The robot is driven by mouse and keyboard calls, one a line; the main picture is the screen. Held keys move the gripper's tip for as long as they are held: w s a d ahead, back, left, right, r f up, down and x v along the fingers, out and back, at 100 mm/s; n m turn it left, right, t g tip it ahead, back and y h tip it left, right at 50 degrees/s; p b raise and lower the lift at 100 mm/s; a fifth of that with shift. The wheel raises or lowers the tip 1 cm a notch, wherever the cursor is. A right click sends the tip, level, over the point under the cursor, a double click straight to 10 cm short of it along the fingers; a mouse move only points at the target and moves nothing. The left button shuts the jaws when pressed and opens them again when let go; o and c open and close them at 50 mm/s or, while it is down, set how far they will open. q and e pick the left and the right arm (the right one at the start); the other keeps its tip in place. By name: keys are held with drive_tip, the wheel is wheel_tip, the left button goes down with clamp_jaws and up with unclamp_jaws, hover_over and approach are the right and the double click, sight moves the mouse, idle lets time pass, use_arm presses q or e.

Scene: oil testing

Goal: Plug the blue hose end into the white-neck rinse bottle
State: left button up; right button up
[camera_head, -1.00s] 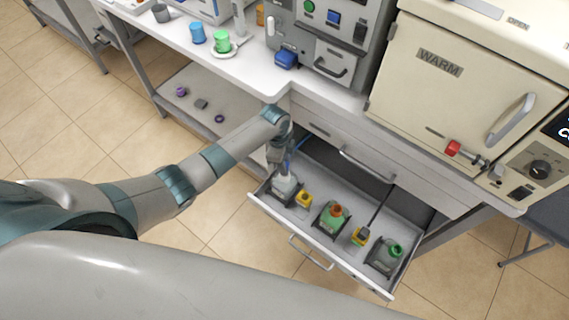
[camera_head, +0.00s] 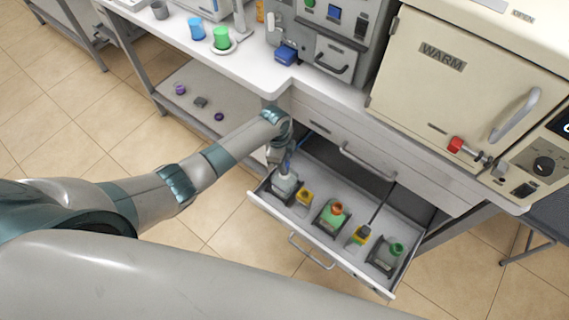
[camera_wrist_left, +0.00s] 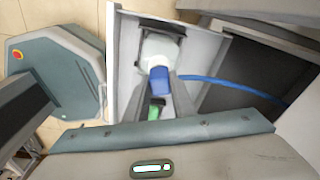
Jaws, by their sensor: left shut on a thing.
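The white-neck rinse bottle (camera_head: 284,184) stands in a holder at the left end of the open drawer; its pale top also shows in the left wrist view (camera_wrist_left: 160,48). My left gripper (camera_head: 283,160) is directly above this bottle, pointing down. In the left wrist view its fingers (camera_wrist_left: 162,92) are shut on the blue hose end (camera_wrist_left: 160,80). The blue hose (camera_wrist_left: 215,81) runs off to the right. The hose end overlaps the bottle's neck in view; I cannot tell whether it is inside. My right gripper is not in view.
The open drawer (camera_head: 332,259) also holds an orange-necked bottle (camera_head: 333,212), a green-necked bottle (camera_head: 390,256) and small yellow items (camera_head: 304,196). The counter edge (camera_head: 270,92) and the cream WARM oven (camera_head: 450,110) lie behind the drawer.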

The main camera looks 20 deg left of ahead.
use_arm(q)
drive_tip(key=o, duration=1.1)
drive_tip(key=shift+o, duration=0.2)
drive_tip(key=shift+a+r, duration=0.1)
drive_tip(key=shift+r, duration=0.65)
wheel_tip(320, 180, up, 16)
drive_tip(key=a+b, duration=0.2)
drive_tip(key=shift+d+f, duration=0.1)
drive_tip(key=shift+f, duration=0.05)
